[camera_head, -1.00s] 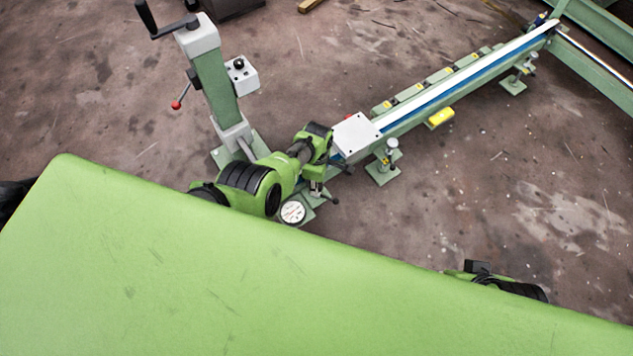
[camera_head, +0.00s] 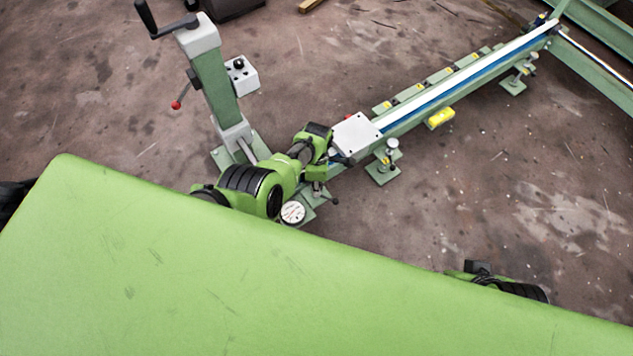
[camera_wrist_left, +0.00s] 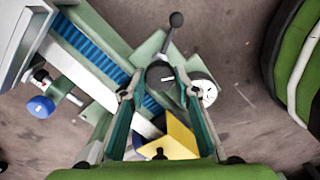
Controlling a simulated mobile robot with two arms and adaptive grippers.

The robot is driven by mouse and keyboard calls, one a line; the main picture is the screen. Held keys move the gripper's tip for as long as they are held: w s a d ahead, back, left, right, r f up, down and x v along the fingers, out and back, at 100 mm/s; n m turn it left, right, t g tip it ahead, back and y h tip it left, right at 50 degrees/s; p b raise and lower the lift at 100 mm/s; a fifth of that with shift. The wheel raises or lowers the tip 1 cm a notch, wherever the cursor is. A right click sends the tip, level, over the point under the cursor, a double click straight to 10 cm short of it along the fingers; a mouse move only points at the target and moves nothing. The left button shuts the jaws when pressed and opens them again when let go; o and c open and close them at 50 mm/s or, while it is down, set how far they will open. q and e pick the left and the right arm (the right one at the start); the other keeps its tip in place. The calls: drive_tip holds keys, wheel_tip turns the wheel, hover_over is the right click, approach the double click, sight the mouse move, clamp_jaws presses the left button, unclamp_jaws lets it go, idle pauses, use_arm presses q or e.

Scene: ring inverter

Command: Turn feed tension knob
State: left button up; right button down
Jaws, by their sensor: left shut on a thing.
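My left gripper (camera_head: 318,178) is at the near end of the green feed rail, beside the white cover plate (camera_head: 356,136). In the left wrist view, the two fingers of my left gripper (camera_wrist_left: 158,88) stand on either side of a dark round knob (camera_wrist_left: 159,75) and are shut on it. A lever with a black ball end (camera_wrist_left: 176,19) extends past the knob. Whether this is the feed tension knob is not marked. A blue knob (camera_wrist_left: 41,106) sits apart to the left. The right arm shows only in part; its gripper is out of view.
A white round dial (camera_head: 292,213) is close by my left arm. A green post with a black crank (camera_head: 213,85) stands left of the arm. The rail (camera_head: 465,75) runs to the upper right, with a yellow part (camera_head: 440,118) beside it. Floor right of the rail is clear.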

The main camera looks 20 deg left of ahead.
use_arm(q)
drive_tip(key=o, duration=1.1)
drive_tip(key=shift+d, duration=0.1)
